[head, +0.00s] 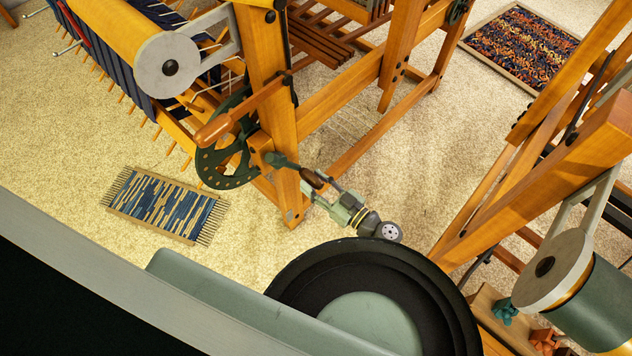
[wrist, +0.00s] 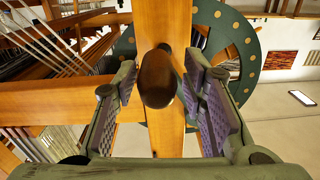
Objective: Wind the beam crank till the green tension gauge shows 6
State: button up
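The beam crank (head: 281,160) is a short dark green arm low on the loom's front post, with a dark brown knob (head: 312,178). In the wrist view the knob (wrist: 157,79) stands end-on between my gripper's purple pads, with a visible gap on each side. My gripper (head: 318,184) is open around the knob, and its fingers (wrist: 165,90) also show in the wrist view. I cannot make out a green tension gauge or its reading in either view.
A green wheel with holes (head: 209,166) sits beside the loom's wooden post (head: 268,75); a lever with a wooden handle (head: 214,130) juts above it. A blue woven mat (head: 165,205) lies on the floor. Another loom (head: 560,170) stands at right.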

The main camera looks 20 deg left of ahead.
jog(key=o, duration=0.4)
jog(key=shift+w, duration=0.1)
jog(key=shift+c, duration=0.2)
jog(key=b+v, duration=0.2)
jog(key=v, duration=0.5)
jog(key=shift+d+r, duration=0.1)
jog(key=v, duration=0.7)
jog(key=shift+d, duration=0.2)
